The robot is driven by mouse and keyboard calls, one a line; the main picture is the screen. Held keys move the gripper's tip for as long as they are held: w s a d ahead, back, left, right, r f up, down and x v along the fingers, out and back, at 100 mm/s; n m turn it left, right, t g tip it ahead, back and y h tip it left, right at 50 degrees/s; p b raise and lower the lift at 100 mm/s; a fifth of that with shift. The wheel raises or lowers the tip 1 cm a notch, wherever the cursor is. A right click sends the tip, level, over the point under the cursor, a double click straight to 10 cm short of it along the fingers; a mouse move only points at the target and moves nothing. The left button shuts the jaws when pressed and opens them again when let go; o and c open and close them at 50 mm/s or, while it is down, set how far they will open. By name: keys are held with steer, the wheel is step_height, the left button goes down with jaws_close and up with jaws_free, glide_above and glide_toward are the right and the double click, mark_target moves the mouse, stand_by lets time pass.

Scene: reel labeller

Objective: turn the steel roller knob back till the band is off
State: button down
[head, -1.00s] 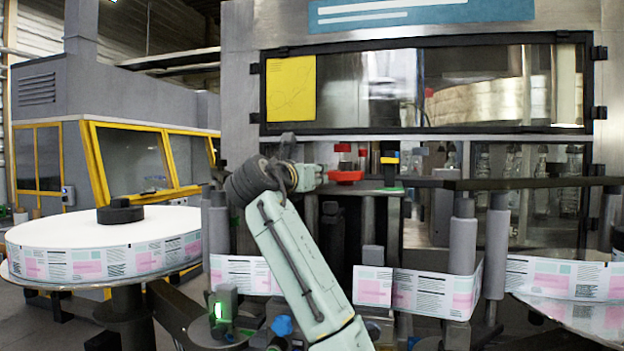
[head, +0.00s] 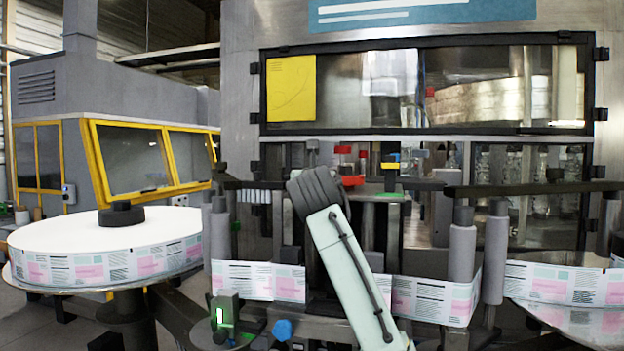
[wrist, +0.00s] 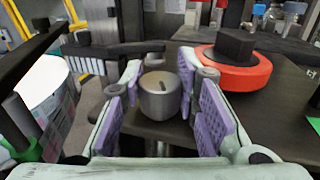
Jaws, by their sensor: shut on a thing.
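The steel roller knob (wrist: 159,97) is a short grey cylinder with a dark line on its top, standing on a dark plate in the wrist view. My gripper (wrist: 160,82) has its purple-padded fingers on either side of the knob and is shut on it. In the head view my own arm hides the gripper and the knob. A printed label web (head: 258,281) runs across the machine's front. I cannot tell which part is the band or whether it is on.
A red disc with a black hexagonal top (wrist: 235,62) stands close to the right of the knob. A dark bar (wrist: 118,50) lies to the left. A large label reel (head: 105,243) is at the left in the head view.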

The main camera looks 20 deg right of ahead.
steer(key=c, duration=1.2)
jaws_free()
steer(key=v, duration=1.2)
steer(key=shift+a, duration=0.15)
